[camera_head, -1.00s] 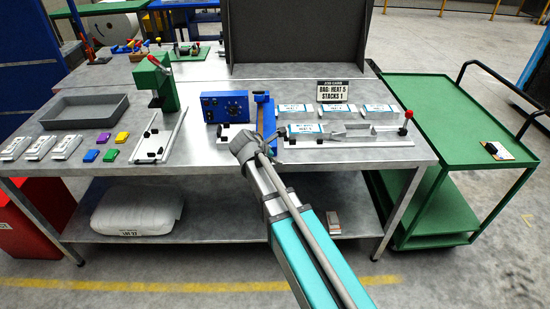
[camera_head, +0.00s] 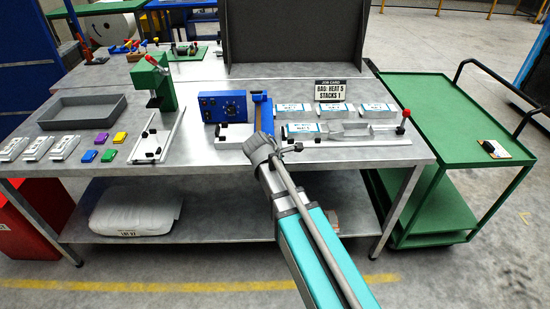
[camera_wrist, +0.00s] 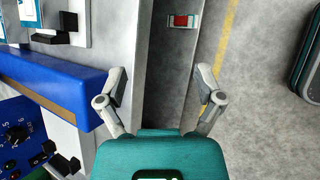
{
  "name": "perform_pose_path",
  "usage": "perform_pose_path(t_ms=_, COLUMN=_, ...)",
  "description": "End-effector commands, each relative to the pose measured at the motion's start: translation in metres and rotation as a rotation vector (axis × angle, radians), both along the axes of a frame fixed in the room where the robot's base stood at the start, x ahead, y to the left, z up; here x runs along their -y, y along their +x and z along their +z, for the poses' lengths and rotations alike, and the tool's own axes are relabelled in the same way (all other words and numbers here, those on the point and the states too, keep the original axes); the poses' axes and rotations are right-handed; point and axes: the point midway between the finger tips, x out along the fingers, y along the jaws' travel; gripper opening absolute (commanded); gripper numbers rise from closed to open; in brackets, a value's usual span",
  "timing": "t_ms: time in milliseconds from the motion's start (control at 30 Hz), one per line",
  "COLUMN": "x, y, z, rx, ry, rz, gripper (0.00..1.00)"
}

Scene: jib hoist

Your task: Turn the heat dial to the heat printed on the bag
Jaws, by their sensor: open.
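The blue heat box (camera_head: 223,107) stands on the bench and carries a dark round dial on its front. In the wrist view the dial (camera_wrist: 18,134) shows at the lower left, with a few numbers around it; its exact setting is too small to read. My gripper (camera_wrist: 161,78) is open and empty, apart from the dial and to its right in that view. In the head view my arm hides the fingers. The job card (camera_head: 331,91) reads "BAG: HEAT 5 STACKS 1". White bags with blue print (camera_head: 302,128) lie on the bench.
A blue bar (camera_head: 263,113) stands right beside the heat box. A green press (camera_head: 153,83) and a grey tray (camera_head: 84,111) are on the left. A red-knobbed lever (camera_head: 405,119) is on the right. A green cart (camera_head: 450,110) stands beside the bench.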

Motion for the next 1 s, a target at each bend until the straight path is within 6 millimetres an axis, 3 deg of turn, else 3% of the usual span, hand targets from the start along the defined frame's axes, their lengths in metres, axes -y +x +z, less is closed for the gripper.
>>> perform_pose_path(t_ms=300, x=0.050, y=-0.068, z=-0.023, rx=0.050, ry=0.349, rz=-0.561, gripper=0.86)
perform_pose_path(t_ms=600, x=0.076, y=-0.133, z=-0.036, rx=0.065, ry=0.609, rz=-1.145, gripper=0.86)
perform_pose_path(t_ms=800, x=0.082, y=-0.161, z=-0.038, rx=0.057, ry=0.697, rz=-1.428, gripper=0.86)
perform_pose_path(t_ms=1000, x=0.082, y=-0.171, z=-0.039, rx=0.052, ry=0.727, rz=-1.546, gripper=0.86)
